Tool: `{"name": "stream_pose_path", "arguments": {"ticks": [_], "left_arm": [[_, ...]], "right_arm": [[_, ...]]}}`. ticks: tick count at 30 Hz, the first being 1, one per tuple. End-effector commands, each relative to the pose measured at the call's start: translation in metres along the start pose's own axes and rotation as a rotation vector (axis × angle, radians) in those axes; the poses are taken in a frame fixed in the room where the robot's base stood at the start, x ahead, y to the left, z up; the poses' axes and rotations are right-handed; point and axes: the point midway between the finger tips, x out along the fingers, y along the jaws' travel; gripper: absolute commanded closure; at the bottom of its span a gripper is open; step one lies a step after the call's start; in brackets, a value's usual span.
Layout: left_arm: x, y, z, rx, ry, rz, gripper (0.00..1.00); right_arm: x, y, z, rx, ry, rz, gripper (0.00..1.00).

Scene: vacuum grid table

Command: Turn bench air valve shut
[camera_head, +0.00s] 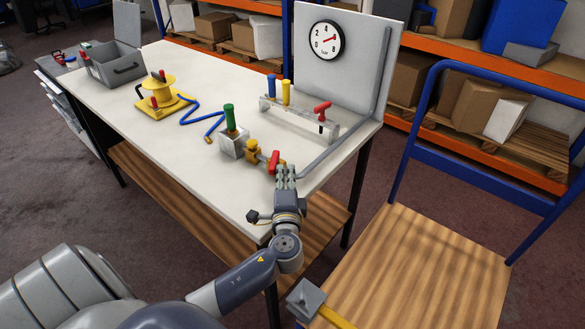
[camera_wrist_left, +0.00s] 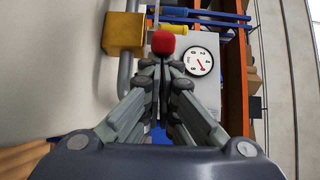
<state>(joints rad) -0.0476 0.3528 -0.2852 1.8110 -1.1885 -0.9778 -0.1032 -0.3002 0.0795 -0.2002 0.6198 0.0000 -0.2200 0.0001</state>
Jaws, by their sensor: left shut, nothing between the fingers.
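The bench air valve has a yellow body (camera_head: 255,152) and a red handle (camera_head: 274,161), near the front edge of the bench. In the left wrist view the yellow body (camera_wrist_left: 124,35) is at upper left and the red handle's rounded end (camera_wrist_left: 163,43) lies just beyond my fingertips. My left gripper (camera_head: 285,170) is shut and empty, right beside the red handle; its fingers also show in the left wrist view (camera_wrist_left: 162,70). I cannot tell whether they touch the handle. A round gauge (camera_head: 327,40) with a red needle is on the grey panel. My right gripper is out of view.
A metal block with a green handle (camera_head: 230,120) stands left of the valve. A rack with blue, yellow and red handles (camera_head: 300,117) is behind it. A grey pipe (camera_head: 343,137) runs along the right. A wooden-topped cart (camera_head: 420,270) stands at right.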

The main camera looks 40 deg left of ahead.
Motion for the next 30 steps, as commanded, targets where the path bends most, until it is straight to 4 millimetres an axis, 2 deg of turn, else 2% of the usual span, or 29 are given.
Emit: {"name": "stream_pose_path", "arguments": {"ticks": [3,14,30], "left_arm": [[-0.003,0.002,0.012,0.006,0.108,-0.001,1.00],[-0.004,0.003,0.031,0.002,0.367,0.001,1.00],[-0.003,0.000,0.040,-0.001,0.357,-0.001,1.00]], "right_arm": [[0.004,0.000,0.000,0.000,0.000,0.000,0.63],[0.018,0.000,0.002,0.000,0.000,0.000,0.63],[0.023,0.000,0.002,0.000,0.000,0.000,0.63]]}}
